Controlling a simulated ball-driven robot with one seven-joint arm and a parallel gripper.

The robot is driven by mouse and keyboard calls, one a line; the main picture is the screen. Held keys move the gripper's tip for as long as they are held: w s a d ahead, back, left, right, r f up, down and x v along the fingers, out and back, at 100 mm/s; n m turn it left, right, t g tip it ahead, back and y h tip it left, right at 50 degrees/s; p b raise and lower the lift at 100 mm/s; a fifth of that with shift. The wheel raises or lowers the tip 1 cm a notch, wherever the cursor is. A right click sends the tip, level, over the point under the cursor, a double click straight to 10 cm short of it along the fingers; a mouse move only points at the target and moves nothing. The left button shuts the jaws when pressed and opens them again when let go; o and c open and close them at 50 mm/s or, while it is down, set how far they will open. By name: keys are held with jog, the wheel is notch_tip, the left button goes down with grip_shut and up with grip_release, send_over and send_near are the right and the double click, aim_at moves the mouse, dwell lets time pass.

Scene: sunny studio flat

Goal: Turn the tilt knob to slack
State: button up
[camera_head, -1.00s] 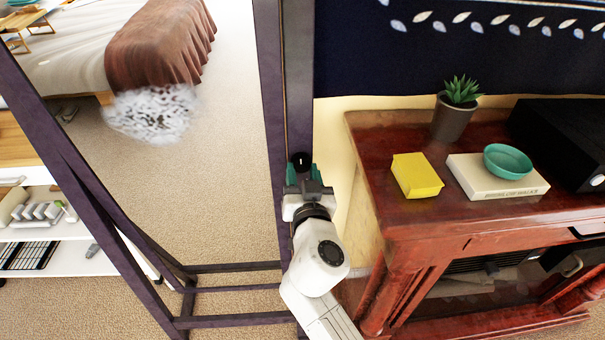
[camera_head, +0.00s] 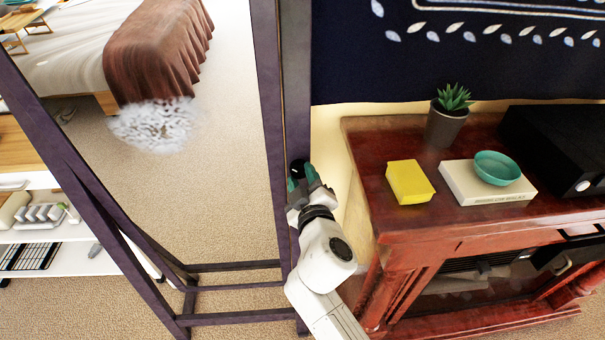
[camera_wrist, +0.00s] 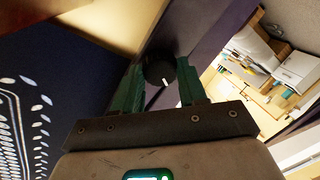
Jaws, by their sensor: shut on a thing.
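The tilt knob (camera_head: 297,168) is a small black round knob on the side post (camera_head: 297,90) of a standing mirror with a dark purple frame. In the wrist view the knob (camera_wrist: 159,68) shows a short white line on its face, near the lower edge. My gripper (camera_head: 303,179) has its green fingers on either side of the knob and is shut on it. In the wrist view the gripper (camera_wrist: 161,86) sits turned relative to the post. The knob's base and any setting labels cannot be made out.
A red-brown wooden cabinet (camera_head: 440,230) stands close on the right, bearing a yellow block (camera_head: 410,182), a book (camera_head: 470,190) with a teal bowl (camera_head: 497,167), and a potted plant (camera_head: 446,125). The mirror glass (camera_head: 200,200) reflects a bed. A blurred white speckled patch (camera_head: 152,127) shows there.

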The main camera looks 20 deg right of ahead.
jog(key=n+p, duration=0.1)
jog(key=n, duration=0.1)
jog(key=n+p, duration=0.3)
jog(key=n, duration=0.1)
jog(key=shift+r+g, duration=0.35)
jog(key=shift+g, duration=0.05)
jog(key=n+p, duration=0.3)
jog(key=n, duration=0.1)
jog(key=shift+n+g+p, duration=0.3)
jog(key=shift+n+p, duration=0.25)
jog(key=shift+n, duration=0.65)
jog(key=shift+f, duration=0.1)
jog(key=o, duration=1.1)
jog(key=shift+c, duration=0.2)
jog(key=b+v, duration=0.1)
jog(key=v, duration=0.9)
jog(key=shift+s+a, duration=0.25)
jog(key=shift+s, duration=0.05)
